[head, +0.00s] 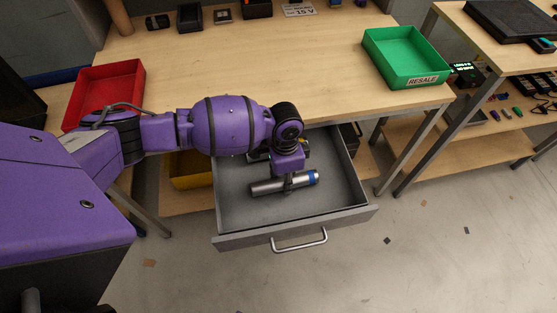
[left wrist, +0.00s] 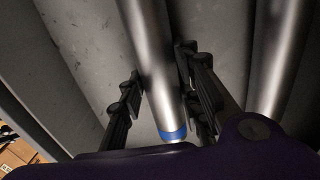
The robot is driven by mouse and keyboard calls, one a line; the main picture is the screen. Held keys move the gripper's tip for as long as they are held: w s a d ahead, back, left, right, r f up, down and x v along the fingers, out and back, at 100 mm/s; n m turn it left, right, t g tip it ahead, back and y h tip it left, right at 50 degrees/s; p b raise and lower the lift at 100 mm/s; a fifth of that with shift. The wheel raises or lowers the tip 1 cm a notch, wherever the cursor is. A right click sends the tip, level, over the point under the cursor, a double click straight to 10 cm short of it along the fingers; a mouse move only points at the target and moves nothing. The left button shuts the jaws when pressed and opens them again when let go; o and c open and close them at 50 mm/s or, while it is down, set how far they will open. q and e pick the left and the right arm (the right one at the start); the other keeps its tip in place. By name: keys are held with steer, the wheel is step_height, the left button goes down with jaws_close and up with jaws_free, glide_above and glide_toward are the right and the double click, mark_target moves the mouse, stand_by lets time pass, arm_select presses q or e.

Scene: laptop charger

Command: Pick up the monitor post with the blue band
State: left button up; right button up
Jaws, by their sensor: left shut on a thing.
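The monitor post with the blue band (head: 265,188) is a silver metal cylinder, lying roughly level in or just above the open grey drawer (head: 232,210). Its blue band is near its right end in the head view. My left gripper (head: 288,184) reaches down into the drawer and is shut on this post. In the left wrist view the post (left wrist: 150,50) runs between the two fingers of my gripper (left wrist: 162,95), with its blue band near the bottom. A second silver cylinder (left wrist: 272,60) lies to the right of the fingers there. My right gripper is not in view.
The drawer front with its handle (head: 300,243) sticks out below the wooden table (head: 330,50). A red tray (head: 108,85) and a green tray (head: 405,57) labelled RESALE stand on the table. A yellow bin (head: 190,172) is left of the drawer.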

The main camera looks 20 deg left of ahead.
arm_select(q)
steer(key=shift+w+r, duration=0.1)
jaws_close()
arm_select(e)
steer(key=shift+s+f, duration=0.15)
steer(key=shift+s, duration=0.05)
